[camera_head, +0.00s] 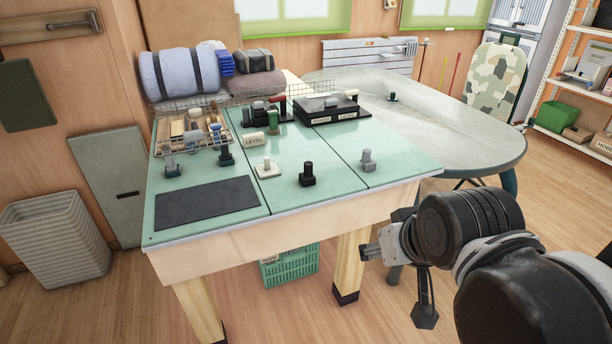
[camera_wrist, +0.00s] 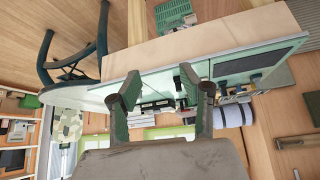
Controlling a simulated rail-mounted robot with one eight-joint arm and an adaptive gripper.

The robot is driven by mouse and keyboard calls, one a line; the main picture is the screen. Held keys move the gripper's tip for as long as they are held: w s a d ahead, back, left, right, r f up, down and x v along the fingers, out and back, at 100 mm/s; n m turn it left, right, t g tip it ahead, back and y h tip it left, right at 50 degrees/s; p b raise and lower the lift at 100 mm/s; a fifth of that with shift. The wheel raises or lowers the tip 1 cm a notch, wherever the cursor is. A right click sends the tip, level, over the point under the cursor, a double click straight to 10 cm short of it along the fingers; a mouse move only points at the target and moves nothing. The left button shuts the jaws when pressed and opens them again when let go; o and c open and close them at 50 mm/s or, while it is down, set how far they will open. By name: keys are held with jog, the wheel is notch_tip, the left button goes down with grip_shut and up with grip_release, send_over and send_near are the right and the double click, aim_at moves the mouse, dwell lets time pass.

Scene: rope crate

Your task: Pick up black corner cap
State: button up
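The black corner cap (camera_head: 307,176) stands upright on the green work table (camera_head: 330,187), near its front edge and right of the middle. Similar caps stand around it: a white one (camera_head: 267,169) to its left, a grey one (camera_head: 368,161) to its right, and dark bluish ones (camera_head: 226,156) (camera_head: 172,168) further left. My gripper (camera_head: 371,252) is off the table's front right side, apart from every cap. In the wrist view my gripper (camera_wrist: 158,77) has its two fingers spread with nothing between them.
A wire basket of parts (camera_head: 190,132) and a black case (camera_head: 325,109) sit at the table's back. A dark mat (camera_head: 206,203) lies front left. A grey oval table (camera_head: 440,115) adjoins on the right, with another small dark cap (camera_head: 392,97). A green crate (camera_head: 290,266) is below.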

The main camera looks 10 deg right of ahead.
jog(key=shift+o, duration=0.9)
